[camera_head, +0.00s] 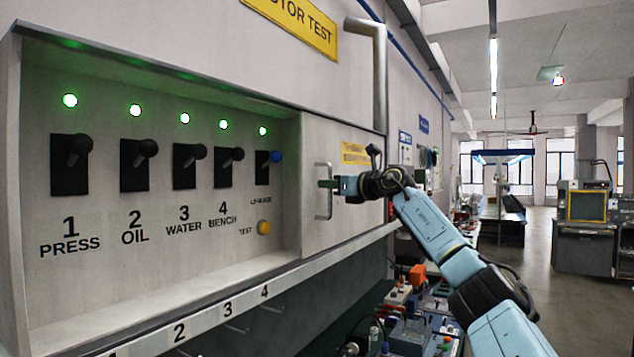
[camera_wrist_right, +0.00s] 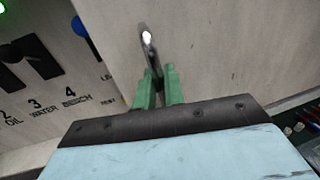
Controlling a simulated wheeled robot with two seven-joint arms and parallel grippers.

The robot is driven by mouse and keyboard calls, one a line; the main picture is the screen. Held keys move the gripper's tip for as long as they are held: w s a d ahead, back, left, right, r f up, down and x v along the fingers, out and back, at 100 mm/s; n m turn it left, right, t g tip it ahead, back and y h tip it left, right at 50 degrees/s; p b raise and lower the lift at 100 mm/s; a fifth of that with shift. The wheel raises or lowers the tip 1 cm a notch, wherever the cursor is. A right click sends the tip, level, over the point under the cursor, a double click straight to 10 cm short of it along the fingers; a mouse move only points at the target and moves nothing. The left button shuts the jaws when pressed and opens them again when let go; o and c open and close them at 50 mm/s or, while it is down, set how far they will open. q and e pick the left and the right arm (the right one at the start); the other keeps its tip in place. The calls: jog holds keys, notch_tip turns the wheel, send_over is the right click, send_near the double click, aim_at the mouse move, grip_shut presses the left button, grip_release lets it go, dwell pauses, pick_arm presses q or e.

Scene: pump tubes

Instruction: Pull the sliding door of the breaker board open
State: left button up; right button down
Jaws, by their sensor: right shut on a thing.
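The breaker board (camera_head: 100,240) fills the left of the head view, with several black breaker levers under green lights. Its grey sliding door (camera_head: 352,207) stands at the right end of the board, clear of the levers. The door has a vertical metal handle (camera_head: 324,207), which also shows in the right wrist view (camera_wrist_right: 149,45). My right gripper (camera_head: 328,184) comes from the right and is shut on the handle at about mid-height. Its green fingers (camera_wrist_right: 158,90) sit on either side of the bar in the wrist view. My left gripper is in neither view.
A numbered ledge (camera_head: 225,312) runs below the board. A bent metal pipe (camera_head: 380,70) rises above the door's right end. Below my right arm is a bench (camera_head: 410,335) cluttered with tools and small parts. Open floor lies farther right.

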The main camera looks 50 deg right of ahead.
jog(key=c, duration=1.6)
grip_release()
jog(key=shift+s, duration=0.1)
jog(key=s+a+b, duration=0.1)
jog(key=s+b, duration=0.5)
jog(key=s, duration=0.7)
jog(key=shift+s, duration=0.15)
